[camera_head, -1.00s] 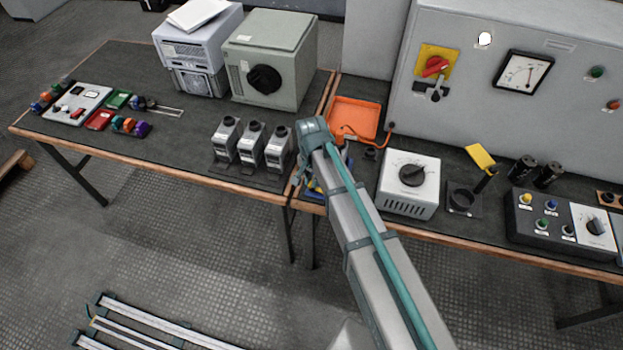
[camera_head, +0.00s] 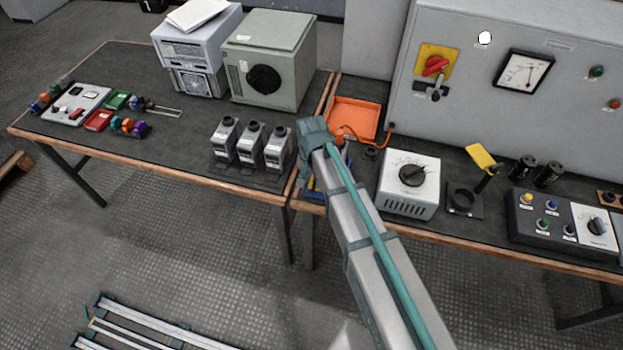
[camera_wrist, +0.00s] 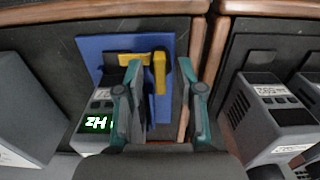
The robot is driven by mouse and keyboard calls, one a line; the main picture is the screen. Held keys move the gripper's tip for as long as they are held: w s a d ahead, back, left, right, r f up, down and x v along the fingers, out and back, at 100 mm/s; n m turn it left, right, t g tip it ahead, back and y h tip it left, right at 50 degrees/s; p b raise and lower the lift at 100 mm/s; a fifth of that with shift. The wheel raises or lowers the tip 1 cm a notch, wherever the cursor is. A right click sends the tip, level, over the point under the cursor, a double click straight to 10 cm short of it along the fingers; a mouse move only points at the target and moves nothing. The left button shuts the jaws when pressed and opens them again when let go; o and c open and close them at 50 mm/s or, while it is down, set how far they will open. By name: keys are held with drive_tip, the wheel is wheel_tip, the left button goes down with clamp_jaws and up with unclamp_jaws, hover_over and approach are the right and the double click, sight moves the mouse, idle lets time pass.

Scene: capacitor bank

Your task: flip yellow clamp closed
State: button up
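Two yellow pieces could be the clamp, and I cannot tell which is meant. In the wrist view, a yellow lever (camera_wrist: 159,73) and short yellow bar (camera_wrist: 132,59) sit on a blue plate (camera_wrist: 95,47). In the head view, my arm hides the gripper and most of the blue plate.
A device with a green display (camera_wrist: 98,123) is close left of the plate in the wrist view. Grey modules (camera_head: 251,145) stand left of my arm. A white dial box (camera_head: 410,183) and an orange tray (camera_head: 354,118) are right of it. Black cylinders (camera_head: 522,168) stand near the flap.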

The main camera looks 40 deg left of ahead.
sight(312, 182)
drive_tip(key=shift+r, duration=0.1)
wheel_tip(312, 182, up, 12)
idle(0.5)
drive_tip(key=s+d+f+m+g+h+b, duration=0.1)
drive_tip(key=s+d+f, duration=0.1)
drive_tip(key=d+f, duration=0.85)
drive_tip(key=s+d+f+m+g+h+b, duration=0.1)
drive_tip(key=d+f, duration=0.6)
drive_tip(key=d, duration=0.6)
drive_tip(key=s+d+f+g+h+b, duration=0.1)
drive_tip(key=s+d+f+g, duration=0.1)
drive_tip(key=d+f, duration=0.85)
drive_tip(key=s+d+f+m+g+y+p, duration=0.1)
drive_tip(key=s+d+f, duration=0.4)
drive_tip(key=s+d, duration=0.4)
drive_tip(key=s+d+f+m+g+y+p, duration=0.1)
drive_tip(key=s+d+f, duration=0.3)
drive_tip(key=s+d, duration=0.5)
drive_tip(key=shift+s+d+f+g+y+p, duration=0.2)
drive_tip(key=shift+s+f+g+y+p, duration=0.25)
drive_tip(key=shift+s, duration=0.5)
drive_tip(key=shift+r, duration=0.1)
